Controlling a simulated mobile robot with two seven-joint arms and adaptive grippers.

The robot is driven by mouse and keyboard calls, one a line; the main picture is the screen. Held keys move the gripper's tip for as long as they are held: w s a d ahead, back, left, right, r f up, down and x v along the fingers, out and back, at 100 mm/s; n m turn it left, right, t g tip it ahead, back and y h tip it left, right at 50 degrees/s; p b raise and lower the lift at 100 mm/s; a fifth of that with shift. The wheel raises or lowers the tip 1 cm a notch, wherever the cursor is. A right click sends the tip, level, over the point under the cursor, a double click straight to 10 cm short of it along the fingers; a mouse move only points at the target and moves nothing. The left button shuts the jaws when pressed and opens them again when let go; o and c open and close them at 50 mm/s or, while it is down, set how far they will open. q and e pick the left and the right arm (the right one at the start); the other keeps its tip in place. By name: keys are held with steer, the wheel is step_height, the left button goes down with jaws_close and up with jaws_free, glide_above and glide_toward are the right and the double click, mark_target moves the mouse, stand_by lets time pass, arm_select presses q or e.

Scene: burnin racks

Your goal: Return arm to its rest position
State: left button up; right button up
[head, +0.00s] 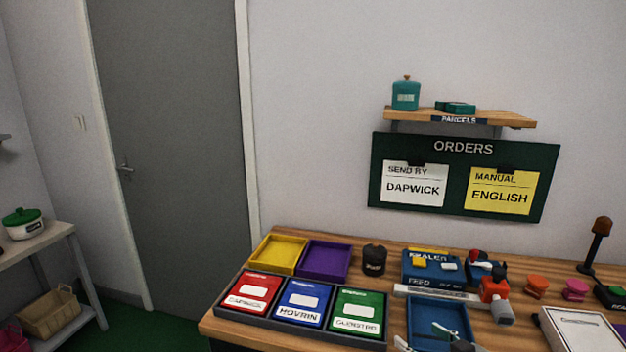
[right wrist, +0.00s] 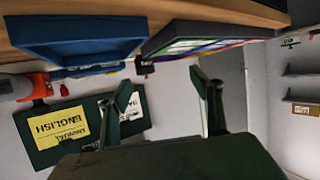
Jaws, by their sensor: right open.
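My right gripper (head: 422,336) is at the bottom edge of the head view, in front of the blue tray (head: 455,312). Only its fingertips and a little of its dark body show there. The rest of my right arm is out of the head view. My left gripper is not in view.
The wooden workbench (head: 216,324) holds red, blue and green boxes in a dark rack, yellow (head: 278,254) and purple (head: 324,261) trays, a black pot (head: 374,260) and a red-and-grey tool (head: 495,293). A green orders board (head: 463,178) hangs behind.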

steer(key=s+a+f+g, duration=0.1)
steer(key=s+a+f, duration=0.1)
steer(key=s+f, duration=0.8)
steer(key=s+a+f+g+h, duration=0.1)
steer(key=s+a+f, duration=0.1)
steer(key=s+f, duration=0.9)
steer(key=s, duration=0.4)
steer(key=shift+h, duration=0.3)
steer(key=shift+s+a+f, duration=0.1)
